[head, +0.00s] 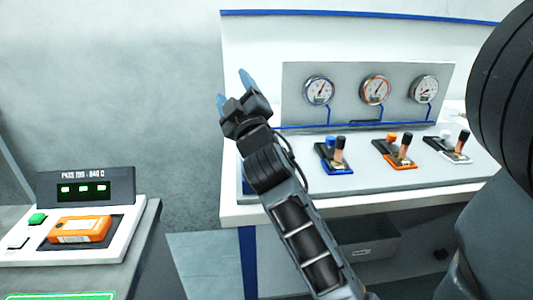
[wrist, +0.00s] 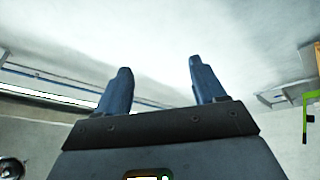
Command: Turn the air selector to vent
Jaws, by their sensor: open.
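My gripper (head: 232,85) is raised left of the gauge panel, its blue fingers pointing up and spread apart with nothing between them. The wrist view shows the same open fingers (wrist: 160,64) against the ceiling. On the white bench's sloped grey face stand three lever units: a blue one (head: 334,168), an orange one (head: 405,163) and a white one (head: 456,156). Each has a dark lever with a copper-coloured band. No label marking an air selector or a vent position is readable. My gripper is apart from all three.
Three round gauges sit on the grey backboard (head: 348,94), joined by blue lines. At left, a console (head: 75,235) holds an orange device (head: 80,230), a green button (head: 38,218) and a small display (head: 86,187). A grey bin (head: 365,247) is under the bench.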

